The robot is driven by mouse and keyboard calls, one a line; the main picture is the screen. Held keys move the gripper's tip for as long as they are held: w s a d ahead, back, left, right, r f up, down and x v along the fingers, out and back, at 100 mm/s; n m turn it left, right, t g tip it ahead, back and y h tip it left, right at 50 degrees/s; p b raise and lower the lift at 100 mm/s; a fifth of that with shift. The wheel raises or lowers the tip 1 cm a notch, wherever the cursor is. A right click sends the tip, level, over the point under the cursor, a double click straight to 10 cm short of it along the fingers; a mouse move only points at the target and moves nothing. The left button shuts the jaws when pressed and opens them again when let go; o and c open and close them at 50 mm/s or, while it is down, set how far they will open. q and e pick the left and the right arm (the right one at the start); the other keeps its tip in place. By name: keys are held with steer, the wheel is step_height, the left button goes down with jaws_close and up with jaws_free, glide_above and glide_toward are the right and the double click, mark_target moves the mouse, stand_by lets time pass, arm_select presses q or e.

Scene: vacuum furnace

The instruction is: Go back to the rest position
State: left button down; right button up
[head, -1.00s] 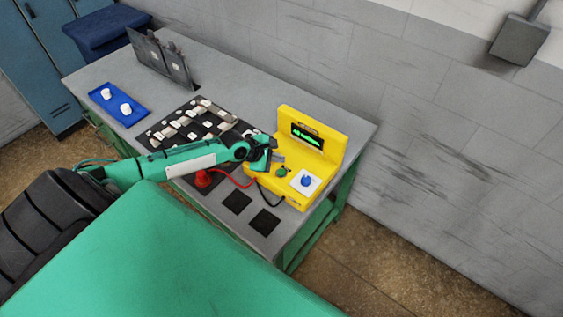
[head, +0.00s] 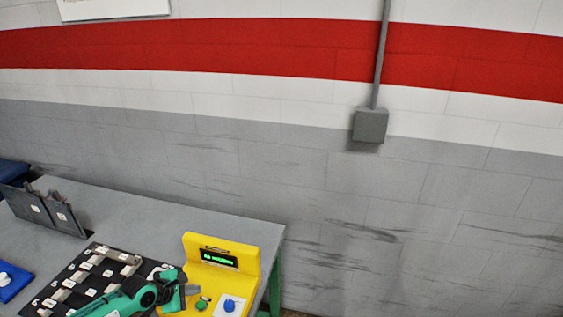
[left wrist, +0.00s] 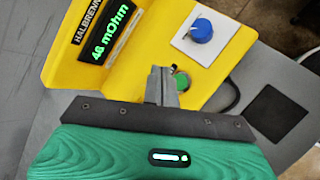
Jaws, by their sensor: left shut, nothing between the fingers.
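My left gripper (head: 188,291) is at the bottom of the head view, in front of the yellow meter (head: 224,262). In the left wrist view the gripper (left wrist: 161,86) is shut and empty, its fingertips over the yellow meter (left wrist: 140,75) beside the green knob (left wrist: 181,80). I cannot tell whether the fingers touch the meter. The meter's display reads 46 mOhm in green. A blue knob (left wrist: 201,31) sits on a white plate on the meter. My right gripper is in neither view.
The grey table (head: 150,215) holds a black board with pale pieces (head: 90,270), dark upright plates (head: 45,210) and a blue tray (head: 12,285). The wall stands behind it, with a grey box (head: 370,125). A black square pad (left wrist: 277,112) lies right of the meter.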

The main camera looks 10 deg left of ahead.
arm_select(q)
steer(key=s+d+f+m+g, duration=0.1)
steer(key=s+d+m+g, duration=0.2)
steer(key=s+d+m, duration=1.25)
steer(key=s+a+r+m+g+y, duration=0.1)
steer(key=s+r+m+y, duration=0.2)
steer(key=s, duration=0.4)
steer(key=s+a+r+m+g+y, duration=0.1)
steer(key=s+r+m, duration=0.2)
steer(key=s+m, duration=0.35)
step_height(320, 180, down, 38)
steer(key=s+n+b, duration=0.2)
steer(key=b, duration=0.5)
steer(key=s+a+f+g+b, duration=0.1)
steer(key=s+f+b, duration=0.1)
steer(key=s+f, duration=0.7)
steer(key=s+a+f+g+b, duration=0.1)
steer(key=s+a+f+b, duration=0.1)
steer(key=s+f, duration=0.8)
step_height(320, 180, down, 6)
steer(key=shift+r+b, duration=0.1)
steer(key=shift+b, duration=0.65)
